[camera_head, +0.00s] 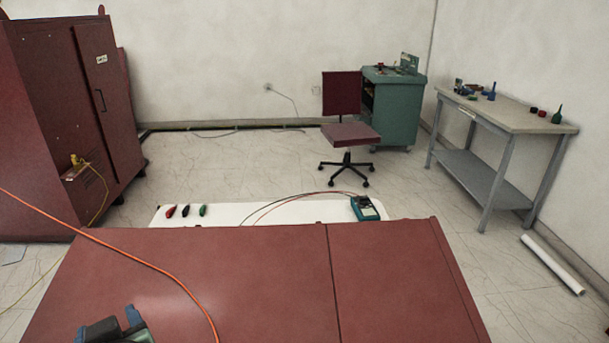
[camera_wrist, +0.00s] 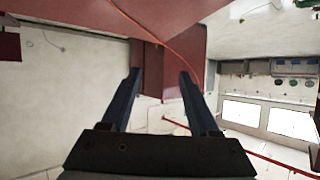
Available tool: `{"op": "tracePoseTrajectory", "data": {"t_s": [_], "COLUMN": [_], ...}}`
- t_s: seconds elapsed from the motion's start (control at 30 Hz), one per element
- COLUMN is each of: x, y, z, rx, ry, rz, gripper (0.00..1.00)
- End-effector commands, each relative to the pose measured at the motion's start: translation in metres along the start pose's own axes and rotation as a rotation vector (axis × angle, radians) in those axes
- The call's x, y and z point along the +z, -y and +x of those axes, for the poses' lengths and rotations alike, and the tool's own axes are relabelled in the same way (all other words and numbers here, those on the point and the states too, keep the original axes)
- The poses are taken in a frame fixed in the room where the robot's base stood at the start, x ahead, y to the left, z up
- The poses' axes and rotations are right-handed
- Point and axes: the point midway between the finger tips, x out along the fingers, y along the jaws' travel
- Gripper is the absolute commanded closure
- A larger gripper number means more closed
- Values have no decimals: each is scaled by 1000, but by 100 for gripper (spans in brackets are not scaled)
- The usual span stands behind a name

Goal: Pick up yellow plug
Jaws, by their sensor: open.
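A small yellow plug (camera_head: 75,160) sits at a small ledge low on the front of the dark red cabinet (camera_head: 45,110), at the left of the head view. A thin yellow cable hangs from it to the floor. My gripper (camera_head: 132,316) shows at the bottom left of the head view, above the red surface in front of me and well apart from the plug. In the wrist view my gripper (camera_wrist: 160,76) has its two dark fingers spread, with nothing between them. I cannot make out the plug in the wrist view.
An orange cable (camera_head: 150,266) crosses the red surface (camera_head: 250,290). Behind it, a white tabletop (camera_head: 250,212) bears red, black and green clips and a teal meter (camera_head: 364,208). A chair (camera_head: 348,135), a green cabinet (camera_head: 400,110) and a workbench (camera_head: 520,115) stand farther back. Floor is open between.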

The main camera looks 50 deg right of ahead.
Motion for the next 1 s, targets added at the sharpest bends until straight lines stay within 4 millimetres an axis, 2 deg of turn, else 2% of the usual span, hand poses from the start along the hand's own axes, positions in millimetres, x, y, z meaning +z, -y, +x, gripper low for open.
{"op": "tracePoseTrajectory", "data": {"t_s": [0.03, 0.07, 0.1, 0.17, 0.2, 0.3, 0.33, 0.4, 0.5, 0.57, 0.8, 1.0], "x": [47, 78, 118, 175, 210, 279, 294, 321, 343, 353, 393, 412], "y": [-43, -62, -85, -113, -127, -148, -151, -155, -156, -156, -158, -160], "z": [4, 5, 2, -9, -20, -50, -59, -76, -90, -91, -72, -61], "rx": [84, 120, 167, 232, 269, 342, 357, 384, 403, 408, 407, 408], "ry": [178, 266, 378, 536, 632, 832, 880, 966, 1037, 1054, 1057, 1052], "rz": [64, 100, 153, 234, 289, 414, 444, 503, 551, 562, 562, 561], "gripper": [39, 39, 39, 39, 39, 39, 39, 39, 39, 39, 39, 39]}}
